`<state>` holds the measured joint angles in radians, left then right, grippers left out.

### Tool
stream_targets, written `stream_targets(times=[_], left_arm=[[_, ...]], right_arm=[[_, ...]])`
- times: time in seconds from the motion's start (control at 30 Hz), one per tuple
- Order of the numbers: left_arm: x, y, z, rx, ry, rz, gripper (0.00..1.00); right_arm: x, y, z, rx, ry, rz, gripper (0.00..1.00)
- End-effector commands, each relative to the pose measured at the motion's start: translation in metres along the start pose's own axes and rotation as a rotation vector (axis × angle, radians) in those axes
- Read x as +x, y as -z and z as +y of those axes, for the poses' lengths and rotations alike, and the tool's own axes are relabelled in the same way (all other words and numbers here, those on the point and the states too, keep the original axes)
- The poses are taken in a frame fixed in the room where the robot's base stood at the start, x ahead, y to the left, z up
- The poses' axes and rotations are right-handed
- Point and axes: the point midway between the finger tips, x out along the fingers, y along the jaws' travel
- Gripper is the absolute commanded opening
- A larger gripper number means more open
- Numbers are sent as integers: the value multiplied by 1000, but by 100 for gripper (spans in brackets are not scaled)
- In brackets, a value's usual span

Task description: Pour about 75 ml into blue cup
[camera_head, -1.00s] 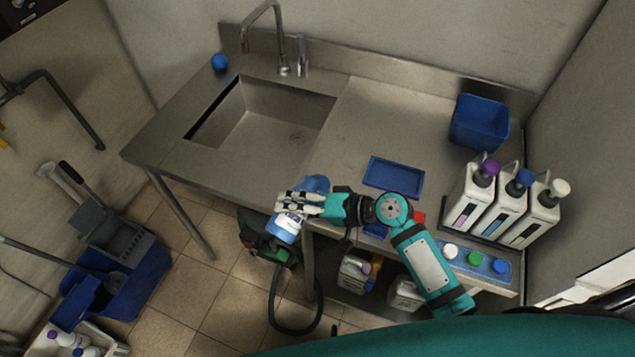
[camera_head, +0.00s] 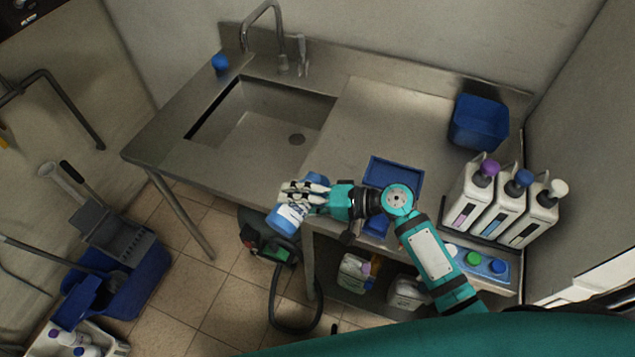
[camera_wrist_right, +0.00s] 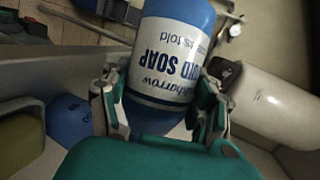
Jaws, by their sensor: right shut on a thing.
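My right gripper (camera_head: 305,190) is shut on a blue soap bottle (camera_head: 288,217) with a white label, held tilted just past the counter's front edge. In the right wrist view the bottle (camera_wrist_right: 172,60) sits between the fingers of the gripper (camera_wrist_right: 160,105), its label upside down. A blue rounded thing with dark marks (camera_wrist_right: 68,120), apparently the blue cup, is at lower left there. In the head view a patch of blue (camera_head: 317,179) shows just behind the gripper, mostly hidden. The bottle's mouth and any liquid cannot be made out. My left gripper is not in view.
A steel counter (camera_head: 365,120) with a sink (camera_head: 265,120) holds a blue tray (camera_head: 393,168), a blue bin (camera_head: 480,122) and pump jugs (camera_head: 505,205) at right. A small blue thing (camera_head: 220,63) stands by the sink's back left. A mop bucket (camera_head: 135,280) is on the floor.

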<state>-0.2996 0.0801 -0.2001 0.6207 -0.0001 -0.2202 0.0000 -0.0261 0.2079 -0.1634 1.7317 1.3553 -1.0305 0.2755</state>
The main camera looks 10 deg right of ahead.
Motion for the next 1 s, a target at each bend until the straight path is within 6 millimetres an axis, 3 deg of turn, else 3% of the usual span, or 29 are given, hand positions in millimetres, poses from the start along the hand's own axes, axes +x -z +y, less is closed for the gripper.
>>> stream_targets(times=[1.0], left_arm=[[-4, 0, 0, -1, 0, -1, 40]], right_arm=[[-3, 2, -7, 85, 36, -24, 21]])
